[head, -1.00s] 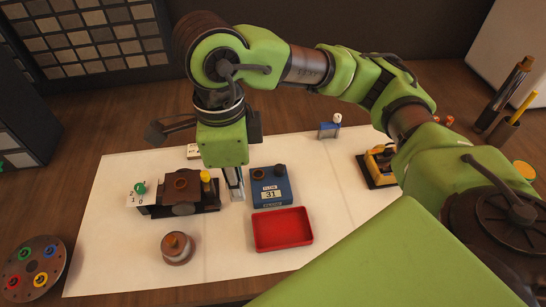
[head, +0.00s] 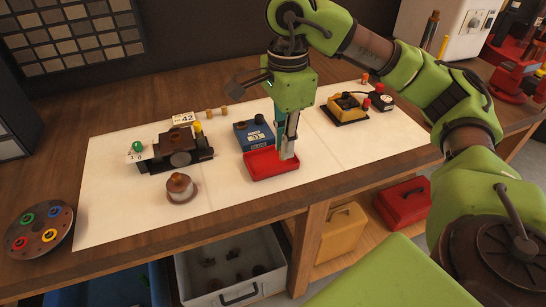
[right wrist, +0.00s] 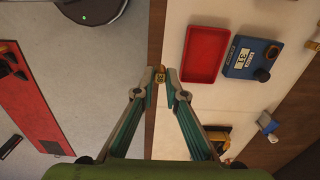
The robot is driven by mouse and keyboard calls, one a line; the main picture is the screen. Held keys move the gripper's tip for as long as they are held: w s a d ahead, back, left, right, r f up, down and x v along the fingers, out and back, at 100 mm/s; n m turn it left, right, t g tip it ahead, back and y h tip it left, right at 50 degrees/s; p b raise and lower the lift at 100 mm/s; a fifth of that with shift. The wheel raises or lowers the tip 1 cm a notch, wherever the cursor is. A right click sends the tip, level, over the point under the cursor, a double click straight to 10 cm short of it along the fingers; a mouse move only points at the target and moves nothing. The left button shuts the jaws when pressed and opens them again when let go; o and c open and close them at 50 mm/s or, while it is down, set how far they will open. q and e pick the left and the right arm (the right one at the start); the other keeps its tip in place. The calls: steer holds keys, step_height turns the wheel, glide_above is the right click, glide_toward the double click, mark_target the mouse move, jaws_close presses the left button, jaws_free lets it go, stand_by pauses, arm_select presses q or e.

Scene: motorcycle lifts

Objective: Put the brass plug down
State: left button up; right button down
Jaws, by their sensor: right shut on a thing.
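My right gripper (head: 287,155) is shut on a small brass plug, which shows between its fingertips (right wrist: 166,75) in the right wrist view (right wrist: 160,74). In the head view the fingers point down at the right end of the red tray (head: 268,166), and the plug cannot be made out there. In the right wrist view the red tray (right wrist: 205,54) looks empty and lies to the right of the fingertips, apart from them. My left gripper is not in view.
A blue box (head: 254,134) marked 31 stands behind the tray. A black fixture (head: 180,158) and a round brass-topped piece (head: 181,187) stand to the left. A yellow-black device (head: 345,108) is at right. The white mat's front left is clear. A grey bin (head: 232,270) is below.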

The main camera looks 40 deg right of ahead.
steer(key=w+d+f+p, duration=0.1)
steer(key=w+f, duration=0.1)
steer(key=w, duration=0.1)
steer(key=w+d+f+p, duration=0.1)
steer(key=w+f, duration=0.1)
steer(key=w+d+f, duration=0.1)
steer(key=w+f, duration=0.2)
steer(key=shift+w+p, duration=0.35)
steer(key=shift+p, duration=0.05)
steer(key=shift+w+f, duration=0.2)
steer(key=shift+f, duration=0.15)
step_height(320, 180, down, 3)
steer(key=shift+w+d+p, duration=0.1)
steer(key=shift+p, duration=0.9)
steer(key=shift+f, duration=0.35)
steer(key=c, duration=2.5)
jaws_free()
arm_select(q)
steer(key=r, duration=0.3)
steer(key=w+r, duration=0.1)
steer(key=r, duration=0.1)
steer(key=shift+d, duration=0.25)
arm_select(e)
steer(key=o, duration=0.4)
